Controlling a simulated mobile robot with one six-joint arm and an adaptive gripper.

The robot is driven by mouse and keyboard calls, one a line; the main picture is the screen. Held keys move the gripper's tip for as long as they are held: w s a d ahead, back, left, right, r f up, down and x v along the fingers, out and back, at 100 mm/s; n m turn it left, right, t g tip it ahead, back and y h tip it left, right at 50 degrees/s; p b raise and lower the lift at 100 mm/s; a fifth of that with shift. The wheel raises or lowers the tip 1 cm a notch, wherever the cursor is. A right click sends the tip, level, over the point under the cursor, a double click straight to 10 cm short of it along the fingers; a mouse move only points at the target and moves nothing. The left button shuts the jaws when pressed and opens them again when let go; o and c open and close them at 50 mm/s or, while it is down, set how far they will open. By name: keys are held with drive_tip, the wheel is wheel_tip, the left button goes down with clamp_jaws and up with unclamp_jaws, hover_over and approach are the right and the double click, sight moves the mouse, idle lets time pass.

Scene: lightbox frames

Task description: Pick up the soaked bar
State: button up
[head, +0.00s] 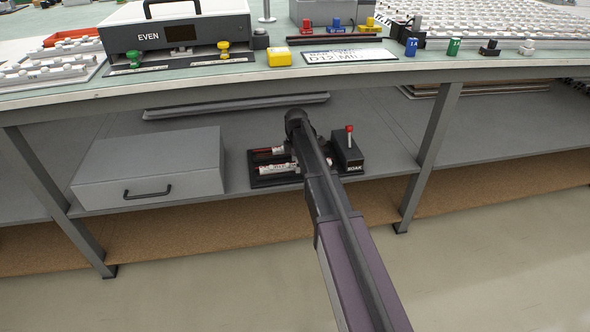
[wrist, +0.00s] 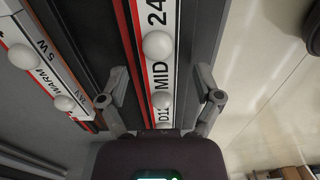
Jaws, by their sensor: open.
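A black rack (head: 262,183) on the low shelf holds two white labelled bars beside a dark SOAK box (head: 354,168) with an upright red-topped lever (head: 349,130). In the wrist view, the bar marked MID (wrist: 162,72), with white knobs and a red edge, lies between the spread fingers of my gripper (wrist: 161,82). My gripper is open, with one finger on each side; I cannot tell whether either touches. The other bar (wrist: 35,62), marked WARM, lies to the left. No visible mark shows which bar is soaked. In the head view my arm hides the gripper and part of the rack.
A grey box (head: 150,170) with a black handle stands left of the rack. The worktop (head: 200,74) overhangs the shelf and carries the EVEN device (head: 178,38) and coloured knobs. A table leg (head: 428,155) stands to the right. Bare shelf (head: 395,125) lies right of the SOAK box.

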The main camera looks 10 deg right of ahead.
idle(0.5)
clamp_jaws()
drive_tip(key=shift+r, duration=0.2)
wheel_tip(320, 180, up, 4)
drive_tip(key=p, duration=0.4)
drive_tip(key=shift+f, duration=0.15)
drive_tip(key=s+a+p, duration=0.1)
drive_tip(key=s, duration=1.5)
drive_tip(key=shift+r, duration=0.45)
